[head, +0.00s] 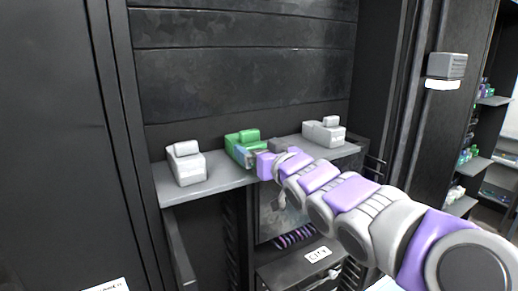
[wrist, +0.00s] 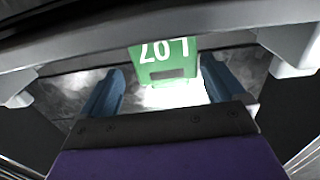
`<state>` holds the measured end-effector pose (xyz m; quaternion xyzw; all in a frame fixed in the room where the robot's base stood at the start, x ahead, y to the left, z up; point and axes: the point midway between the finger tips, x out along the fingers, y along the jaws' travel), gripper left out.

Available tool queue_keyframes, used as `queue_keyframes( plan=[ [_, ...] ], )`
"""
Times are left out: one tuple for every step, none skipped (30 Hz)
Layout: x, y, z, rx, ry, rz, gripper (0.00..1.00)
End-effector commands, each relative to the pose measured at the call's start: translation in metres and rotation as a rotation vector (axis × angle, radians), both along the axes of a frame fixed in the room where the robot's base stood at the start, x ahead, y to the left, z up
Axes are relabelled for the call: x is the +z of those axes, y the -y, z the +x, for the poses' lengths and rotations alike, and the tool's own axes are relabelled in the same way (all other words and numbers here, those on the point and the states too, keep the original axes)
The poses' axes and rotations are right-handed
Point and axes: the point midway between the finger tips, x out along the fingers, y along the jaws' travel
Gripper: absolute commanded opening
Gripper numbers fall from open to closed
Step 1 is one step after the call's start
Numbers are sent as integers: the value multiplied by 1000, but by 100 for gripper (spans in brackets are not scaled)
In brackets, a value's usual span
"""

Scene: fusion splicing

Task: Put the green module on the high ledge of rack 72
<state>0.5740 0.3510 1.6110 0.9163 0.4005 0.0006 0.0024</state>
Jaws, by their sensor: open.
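The green module (head: 249,136) sits on the grey ledge (head: 222,181) in the head view, between two white modules. In the wrist view the green module (wrist: 165,60) shows a face with white characters, turned over in the picture. My gripper (head: 243,153) is at the front of the module. Its blue-grey fingers are spread in the wrist view (wrist: 162,75), one to each side of the module, with gaps visible. The arm partly hides the ledge's front edge. I cannot read a rack number 72 in either view.
One white module (head: 186,165) stands on the ledge at left and another (head: 324,132) at right. A dark panel rises behind the ledge. Below is a dark rack with a white label (head: 318,254). A grey box (head: 447,66) is mounted at right; shelves stand beyond.

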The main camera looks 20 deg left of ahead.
Motion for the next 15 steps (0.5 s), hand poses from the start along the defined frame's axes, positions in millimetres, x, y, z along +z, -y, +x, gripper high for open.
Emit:
queue_keyframes(
  plan=[
    [-2, 6, -6, 0, -1, -1, 96],
    [-2, 10, -9, 0, -1, -1, 96],
    [-2, 15, -14, 0, -2, -1, 96],
    [0, 19, -18, -1, -1, 1, 96],
    [0, 24, -21, -1, 1, 1, 96],
    [0, 29, -26, -2, 1, 1, 96],
    [0, 33, -30, -1, 0, 1, 96],
    [-1, 38, -33, 0, -1, 1, 96],
    [0, 44, -38, 0, -1, 2, 96],
    [1, 49, -41, 0, 0, 4, 96],
    [1, 53, -44, 0, 0, 6, 96],
    [1, 58, -48, -1, 0, 6, 96],
    [1, 61, -51, 0, 1, 5, 96],
    [1, 63, -54, 0, 0, 4, 96],
    [0, 67, -57, -1, -1, 4, 96]
  ],
)
